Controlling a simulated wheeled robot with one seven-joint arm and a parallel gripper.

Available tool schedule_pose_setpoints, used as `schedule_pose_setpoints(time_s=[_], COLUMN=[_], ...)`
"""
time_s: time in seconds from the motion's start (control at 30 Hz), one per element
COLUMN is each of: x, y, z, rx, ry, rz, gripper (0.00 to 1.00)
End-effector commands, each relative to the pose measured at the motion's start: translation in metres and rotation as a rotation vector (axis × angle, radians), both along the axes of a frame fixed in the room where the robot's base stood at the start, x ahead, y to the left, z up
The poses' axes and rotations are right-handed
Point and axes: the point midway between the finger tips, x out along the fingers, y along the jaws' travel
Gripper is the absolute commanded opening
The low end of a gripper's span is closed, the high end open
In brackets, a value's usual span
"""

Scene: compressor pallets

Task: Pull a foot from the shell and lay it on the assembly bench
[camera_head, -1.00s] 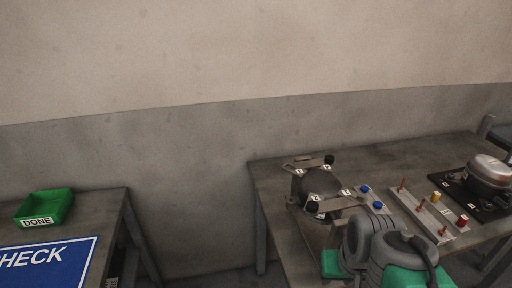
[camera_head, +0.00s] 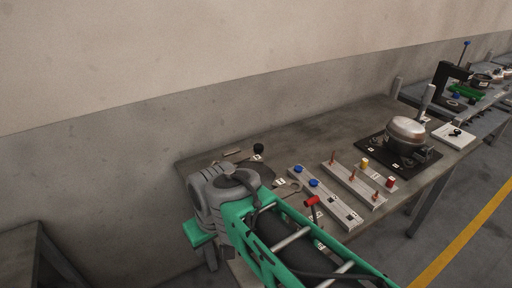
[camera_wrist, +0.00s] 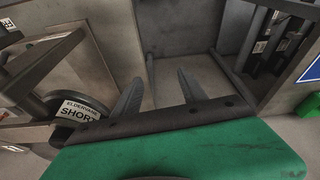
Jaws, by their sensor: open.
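A dark round body, perhaps the shell, partly shows there beside my arm (camera_head: 262,172). A black knob-like end (camera_head: 258,148), possibly on a foot, stands behind it. My gripper is hidden in that view. In the wrist view, my gripper (camera_wrist: 160,80) is open, with two dark fingers apart and nothing between them. A dark rounded part labelled "ELDERVANE SHORT" (camera_wrist: 80,110) lies left of the fingers, apart from them. I cannot tell which part is a foot.
Pale strips hold blue caps (camera_head: 313,183) and copper-coloured pins (camera_head: 352,176). A red-handled tool (camera_head: 311,201) is near my arm. A silver-domed unit (camera_head: 408,130) sits on a black mat farther right. In the wrist view, a blue sign (camera_wrist: 312,68) stands at right; open floor shows between the tables.

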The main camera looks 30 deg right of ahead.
Motion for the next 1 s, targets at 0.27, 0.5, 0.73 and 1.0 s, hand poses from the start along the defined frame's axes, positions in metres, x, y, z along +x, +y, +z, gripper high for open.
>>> schedule_pose_setpoints(time_s=[0.27,0.5,0.73,1.0], x=[0.091,0.16,0.176,0.175], y=[-0.028,-0.126,-0.229,-0.259], z=[0.105,0.166,0.18,0.179], rx=[-0.029,-0.112,-0.191,-0.217], ry=[0.065,0.124,0.197,0.224], rz=[0.438,0.948,1.33,1.445], gripper=[0.51,0.51,0.51,0.51])
